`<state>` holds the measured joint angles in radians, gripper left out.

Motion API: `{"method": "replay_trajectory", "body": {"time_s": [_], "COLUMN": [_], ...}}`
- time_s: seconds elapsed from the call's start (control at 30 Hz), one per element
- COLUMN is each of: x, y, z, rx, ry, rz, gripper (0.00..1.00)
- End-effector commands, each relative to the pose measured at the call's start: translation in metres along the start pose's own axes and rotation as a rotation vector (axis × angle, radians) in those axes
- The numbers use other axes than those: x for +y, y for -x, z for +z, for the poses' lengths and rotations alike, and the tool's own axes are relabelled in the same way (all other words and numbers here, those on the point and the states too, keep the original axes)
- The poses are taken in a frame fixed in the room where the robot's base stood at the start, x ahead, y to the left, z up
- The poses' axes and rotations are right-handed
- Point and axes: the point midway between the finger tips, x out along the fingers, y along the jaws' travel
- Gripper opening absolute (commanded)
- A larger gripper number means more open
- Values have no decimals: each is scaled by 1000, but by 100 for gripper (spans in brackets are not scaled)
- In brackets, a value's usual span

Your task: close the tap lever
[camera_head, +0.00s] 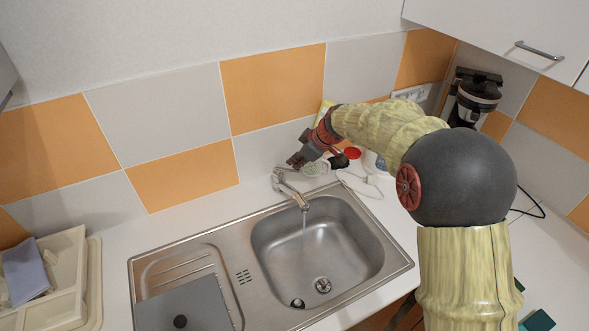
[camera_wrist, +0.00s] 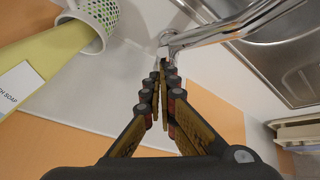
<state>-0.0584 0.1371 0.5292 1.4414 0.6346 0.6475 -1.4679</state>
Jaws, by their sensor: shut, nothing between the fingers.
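The chrome tap (camera_head: 289,190) stands at the back edge of the sink, and a thin stream of water runs from its spout into the basin. Its lever (camera_head: 285,169) is on top, close beside my gripper (camera_head: 294,161). In the wrist view the tap (camera_wrist: 210,33) lies just beyond the tips of my gripper (camera_wrist: 167,64). The fingers are together and hold nothing. I cannot tell whether the fingertips touch the tap.
The steel sink (camera_head: 256,274) has a basin at right. A cup with a green pattern (camera_wrist: 101,20) and a yellow soap bottle (camera_wrist: 42,65) are beside my gripper. A beige tray (camera_head: 60,290) is at left. The tiled wall (camera_head: 272,90) is close behind.

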Motion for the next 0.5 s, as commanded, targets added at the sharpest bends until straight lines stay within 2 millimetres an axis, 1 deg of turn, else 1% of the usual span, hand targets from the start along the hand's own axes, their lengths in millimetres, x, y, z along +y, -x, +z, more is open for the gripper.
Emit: {"method": "replay_trajectory", "body": {"time_s": [0.03,0.07,0.3,0.5], "x": [-1,-1,-2,-2], "y": [-5,-5,-4,-3], "z": [4,5,10,10], "rx": [8,12,21,20], "ry": [-2,-2,-2,-1], "rz": [3,4,4,3], "gripper": [0,0,0,0]}}
